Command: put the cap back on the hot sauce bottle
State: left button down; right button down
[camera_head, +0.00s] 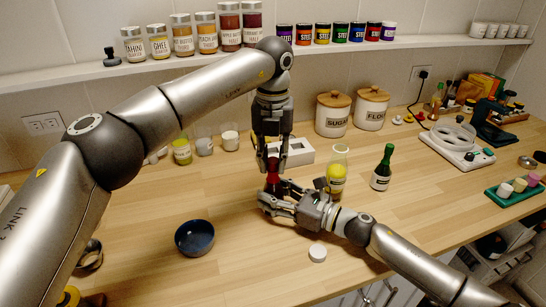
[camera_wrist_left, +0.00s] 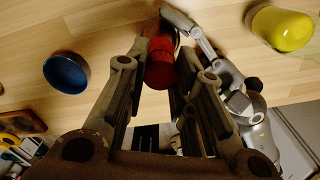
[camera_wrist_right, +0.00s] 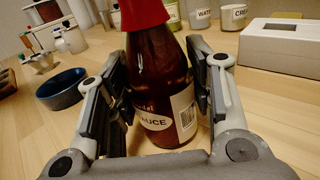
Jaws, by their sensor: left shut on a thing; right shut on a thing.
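The hot sauce bottle (camera_wrist_right: 160,75) is dark brown-red glass with a white label and stands upright on the counter. It shows partly in the head view (camera_head: 273,183), where the grippers hide much of it. My right gripper (camera_head: 274,197) is shut on its body from the side. The red cap (camera_wrist_left: 160,70) is between the fingers of my left gripper (camera_head: 271,160), which is shut on it from above. In the right wrist view the red cap (camera_wrist_right: 142,12) sits at the bottle's neck, with no clear gap. I cannot tell whether it is fully seated.
A blue bowl (camera_head: 195,238) is at the front left, and a white round lid (camera_head: 318,253) lies in front. A white box (camera_head: 298,152) is behind. The front middle counter is mostly clear.

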pick_arm(q)
jog(key=m, duration=0.3)
jog(key=shift+m, duration=0.3)
jog(key=m, duration=0.4)
jog(key=shift+m, duration=0.3)
jog(key=c, duration=1.2)
grip_release()
jog(key=shift+o, duration=0.2)
notch_tip(320, 180, up, 12)
pick_arm(e)
jog(key=c, duration=0.6)
grip_release()
